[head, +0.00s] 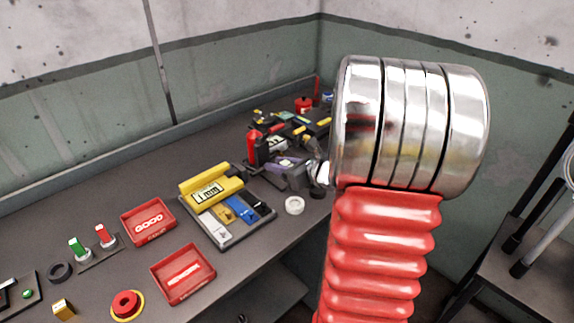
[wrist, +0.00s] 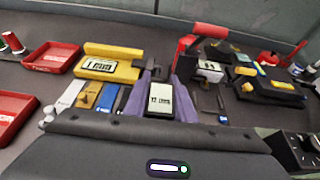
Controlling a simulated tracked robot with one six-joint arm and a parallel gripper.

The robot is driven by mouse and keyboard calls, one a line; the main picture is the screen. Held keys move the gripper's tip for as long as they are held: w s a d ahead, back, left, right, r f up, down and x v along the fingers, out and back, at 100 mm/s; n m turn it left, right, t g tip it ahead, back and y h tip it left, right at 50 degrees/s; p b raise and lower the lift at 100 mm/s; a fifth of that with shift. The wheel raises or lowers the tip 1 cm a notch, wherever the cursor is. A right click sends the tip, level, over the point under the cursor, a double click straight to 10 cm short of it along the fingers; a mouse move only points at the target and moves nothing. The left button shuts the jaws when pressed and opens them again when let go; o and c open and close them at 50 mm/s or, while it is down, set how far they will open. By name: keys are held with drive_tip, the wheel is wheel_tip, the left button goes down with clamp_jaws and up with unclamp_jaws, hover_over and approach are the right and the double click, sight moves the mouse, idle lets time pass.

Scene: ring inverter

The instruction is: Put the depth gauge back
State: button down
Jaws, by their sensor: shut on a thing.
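My gripper (wrist: 163,78) shows in the wrist view with purple fingers on either side of a dark gauge with a white digital display (wrist: 160,99), apparently the depth gauge. It is shut on this gauge. In the head view my gripper (head: 287,167) is right of the grey tool tray (head: 231,243), partly hidden by my arm. The tray holds a yellow gauge with a display (head: 208,194) at its back, with grey, yellow, blue and black pieces side by side in front. The gauge's lower end is hidden.
Two red trays, one marked GOOD (head: 148,221) and one nearer (head: 183,275), lie left of the tool tray. A white ring (head: 295,205) lies right of it. Red, black and yellow tools crowd the bench behind my gripper. Walls close the back.

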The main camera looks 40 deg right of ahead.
drive_tip(key=w+a+f+n+y, duration=0.1)
drive_tip(key=w+a, duration=0.1)
drive_tip(key=a, duration=0.8)
drive_tip(key=w+a+f+n+y, duration=0.1)
drive_tip(key=w+a+f, duration=0.1)
drive_tip(key=a, duration=0.7)
drive_tip(key=w+a+f+y, duration=0.1)
drive_tip(key=w+a, duration=0.2)
drive_tip(key=a, duration=0.7)
drive_tip(key=shift+w+a+f+n+g, duration=0.2)
drive_tip(key=shift+w+a+n+g, duration=0.05)
drive_tip(key=shift+a+n+g, duration=0.15)
